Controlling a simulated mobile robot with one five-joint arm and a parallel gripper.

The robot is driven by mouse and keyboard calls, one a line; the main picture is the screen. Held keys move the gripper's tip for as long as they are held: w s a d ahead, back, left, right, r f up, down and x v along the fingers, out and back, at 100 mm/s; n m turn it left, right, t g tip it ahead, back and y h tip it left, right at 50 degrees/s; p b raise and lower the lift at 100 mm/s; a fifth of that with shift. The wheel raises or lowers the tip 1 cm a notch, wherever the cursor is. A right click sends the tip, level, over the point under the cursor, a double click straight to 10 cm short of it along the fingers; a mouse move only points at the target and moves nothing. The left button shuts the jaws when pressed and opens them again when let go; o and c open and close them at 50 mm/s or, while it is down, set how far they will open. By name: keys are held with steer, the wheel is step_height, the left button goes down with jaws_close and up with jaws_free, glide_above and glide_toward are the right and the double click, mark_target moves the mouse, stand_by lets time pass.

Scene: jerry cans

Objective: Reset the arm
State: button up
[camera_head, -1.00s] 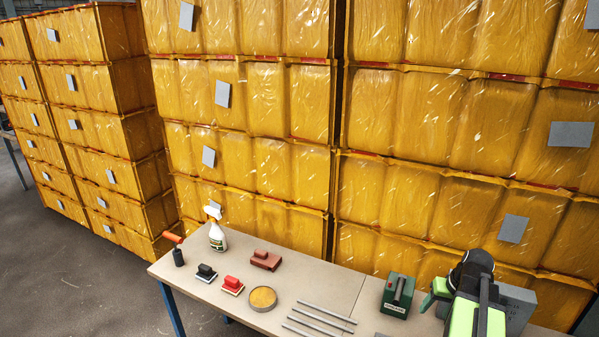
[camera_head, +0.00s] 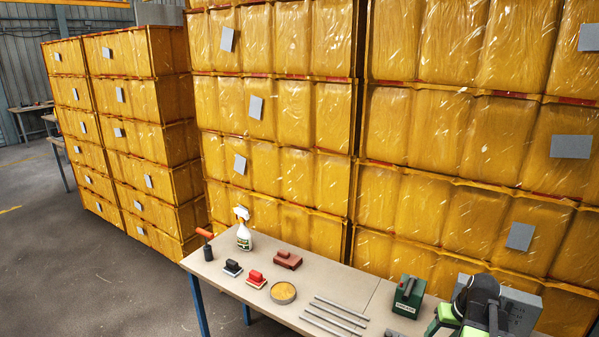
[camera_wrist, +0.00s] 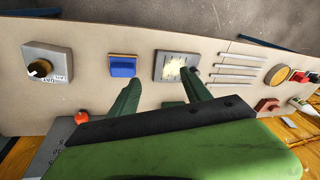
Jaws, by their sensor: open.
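My gripper (camera_wrist: 160,76) shows in the wrist view as two dark green fingers spread apart over the workbench (camera_wrist: 100,35). Nothing is between the fingers. A grey device with a pale face (camera_wrist: 172,67) lies beyond the right finger, and a blue block (camera_wrist: 123,66) lies beyond the left finger. In the head view my arm is at the lower right, over the bench's right part. The fingertips cannot be made out there.
Tall stacks of yellow jerry cans (camera_head: 290,110) stand close behind. Open floor (camera_head: 60,270) lies left.

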steer(key=w+a+f+n+b, duration=0.1)
steer(key=w+a+n, duration=0.25)
steer(key=a, duration=1.45)
steer(key=s+a+f+g+h+b, duration=0.1)
steer(key=s+a+g, duration=0.1)
steer(key=a, duration=0.9)
steer(key=shift+s+a+f, duration=0.15)
steer(key=shift+s+f, duration=0.1)
steer(key=shift+s, duration=0.6)
steer(key=shift+m, duration=0.25)
